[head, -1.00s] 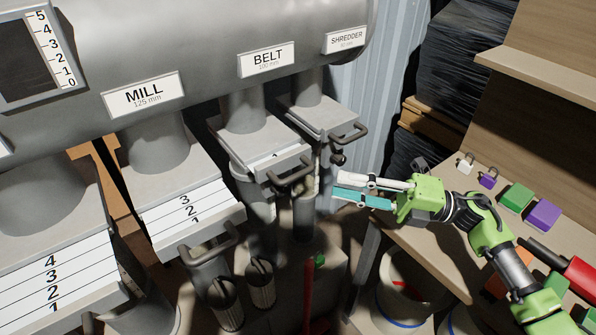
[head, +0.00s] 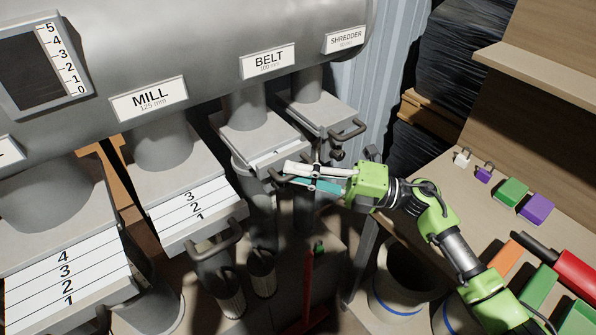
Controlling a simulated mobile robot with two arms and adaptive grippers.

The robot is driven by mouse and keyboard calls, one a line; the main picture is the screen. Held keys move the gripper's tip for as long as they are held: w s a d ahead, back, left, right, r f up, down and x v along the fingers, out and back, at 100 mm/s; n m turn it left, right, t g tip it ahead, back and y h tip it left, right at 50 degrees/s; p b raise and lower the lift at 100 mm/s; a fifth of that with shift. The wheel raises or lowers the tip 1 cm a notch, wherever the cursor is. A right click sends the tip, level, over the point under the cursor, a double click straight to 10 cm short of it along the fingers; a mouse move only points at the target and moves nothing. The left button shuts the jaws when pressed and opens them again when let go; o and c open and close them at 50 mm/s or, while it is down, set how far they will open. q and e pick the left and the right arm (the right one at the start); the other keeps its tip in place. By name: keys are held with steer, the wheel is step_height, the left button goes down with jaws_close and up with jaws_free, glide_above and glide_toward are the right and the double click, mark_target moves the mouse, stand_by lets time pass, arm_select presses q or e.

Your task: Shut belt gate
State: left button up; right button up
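The belt gate (head: 248,140) is the grey slide box on the pipe under the BELT label (head: 268,61). A short strip of its white scale (head: 272,158) shows at its front, so the slide sticks out a little. Its dark handle is mostly hidden behind my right gripper's fingers. My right gripper (head: 288,173) comes in from the right with its white and teal fingers at the handle, a gap between them. Whether they touch the handle I cannot tell. My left gripper is not in view.
The mill gate (head: 190,213) at left is pulled out, showing numbers 1 to 3. The shredder gate (head: 322,112), just right, shows no scale. A shelf with padlocks (head: 462,157) and coloured blocks (head: 537,208) stands at right. Buckets (head: 400,285) stand below.

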steer(key=shift+w+a+f+b, duration=0.1)
steer(key=shift+w+a+b, duration=0.15)
steer(key=shift+w+b, duration=0.2)
jaws_close()
steer(key=shift+w+a+b, duration=0.5)
steer(key=shift+w+b, duration=0.05)
steer(key=shift+w, duration=0.3)
steer(key=shift+r, duration=0.25)
steer(key=o, duration=0.7)
jaws_free()
steer(key=shift+c, duration=0.2)
steer(key=shift+f, duration=0.1)
glide_toward(283, 163)
steer(key=d, duration=0.3)
steer(key=shift+s+d+f, duration=0.1)
steer(key=shift+s+f, duration=0.15)
